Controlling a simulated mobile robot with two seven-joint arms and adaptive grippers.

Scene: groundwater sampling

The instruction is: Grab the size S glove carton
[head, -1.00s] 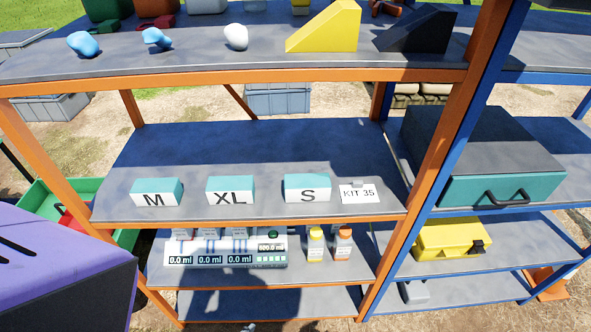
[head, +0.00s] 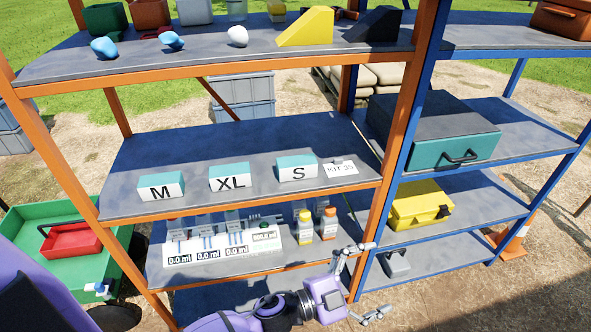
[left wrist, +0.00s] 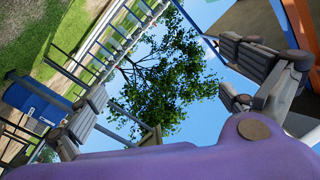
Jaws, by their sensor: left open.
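The size S glove carton (head: 297,172), white with a teal top and a black S, stands on the middle shelf (head: 240,135) of the orange rack, near its front edge. The XL carton (head: 230,183) and the M carton (head: 161,191) stand to its left. My left gripper (head: 378,279) is open and empty, low in front of the rack, below and to the right of the S carton. My right gripper is not in view.
A KIT 35 card (head: 341,168) stands just right of the S carton. An orange rack post (head: 393,150) is further right. The shelf above (head: 200,65) overhangs the cartons. Bottles (head: 305,228) and a metering unit (head: 215,245) occupy the shelf below.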

